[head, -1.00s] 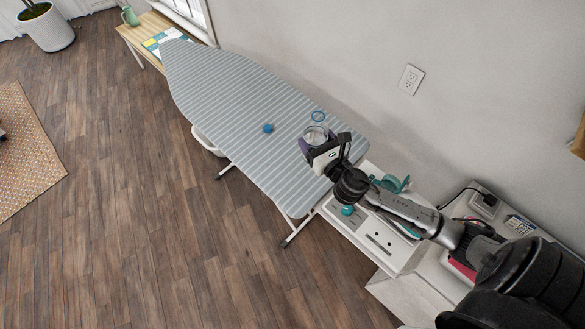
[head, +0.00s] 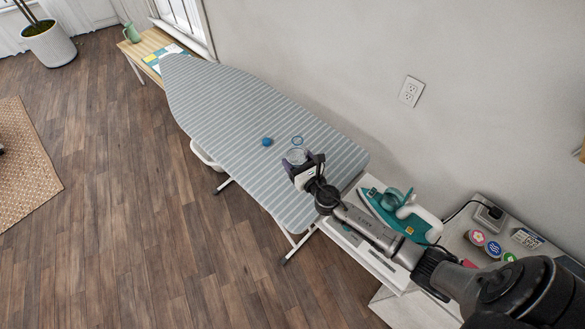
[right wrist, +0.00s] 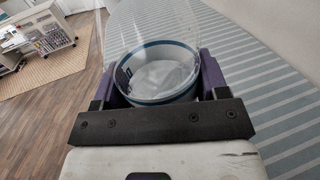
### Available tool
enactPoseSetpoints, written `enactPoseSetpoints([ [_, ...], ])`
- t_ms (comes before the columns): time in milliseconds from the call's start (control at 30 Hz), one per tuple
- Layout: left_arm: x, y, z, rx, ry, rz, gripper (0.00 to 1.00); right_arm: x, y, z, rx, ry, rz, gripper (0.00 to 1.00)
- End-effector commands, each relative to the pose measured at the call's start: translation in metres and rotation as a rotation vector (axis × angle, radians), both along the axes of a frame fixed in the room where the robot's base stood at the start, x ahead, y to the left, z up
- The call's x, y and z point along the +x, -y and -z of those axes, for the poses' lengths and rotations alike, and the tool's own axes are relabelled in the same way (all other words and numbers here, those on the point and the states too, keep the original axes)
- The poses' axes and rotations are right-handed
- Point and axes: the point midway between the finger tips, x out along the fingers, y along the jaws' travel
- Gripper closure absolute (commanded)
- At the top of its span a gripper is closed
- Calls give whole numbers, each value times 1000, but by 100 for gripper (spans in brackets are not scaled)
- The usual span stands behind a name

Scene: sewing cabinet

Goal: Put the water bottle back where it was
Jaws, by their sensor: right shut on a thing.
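The water bottle is clear, with a blue ring (head: 297,141) at one end and a teal band that shows in the right wrist view (right wrist: 163,45). My right gripper (head: 299,164) is shut around it over the near right part of the striped ironing board (head: 235,110). In the right wrist view the two purple fingers (right wrist: 162,88) sit on either side of the bottle. I cannot tell whether the bottle touches the board. A small blue cap-like piece (head: 267,141) lies on the board, left of the bottle. My left gripper is not in view.
A teal and white iron (head: 405,213) rests on a white surface right of the board, close to my right arm. A wooden table (head: 150,47) is at the far end. Most of the board is clear.

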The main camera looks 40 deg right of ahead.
Motion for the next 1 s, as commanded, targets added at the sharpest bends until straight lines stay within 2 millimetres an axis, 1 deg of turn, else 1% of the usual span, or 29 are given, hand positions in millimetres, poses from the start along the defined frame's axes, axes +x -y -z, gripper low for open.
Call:
enactPoseSetpoints([
  [33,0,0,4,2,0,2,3,5,-2,4,0,2,0,67],
  [100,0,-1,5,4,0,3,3,10,-4,6,0,2,0,67],
  [267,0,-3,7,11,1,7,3,15,-6,10,-1,1,-1,67],
  [333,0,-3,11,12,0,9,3,15,-7,16,-1,1,0,67],
  [500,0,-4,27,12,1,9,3,15,-6,39,-2,0,1,67],
  [600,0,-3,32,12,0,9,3,15,-6,47,-2,0,0,67],
  [1000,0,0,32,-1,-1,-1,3,15,-6,49,-1,1,0,67],
])
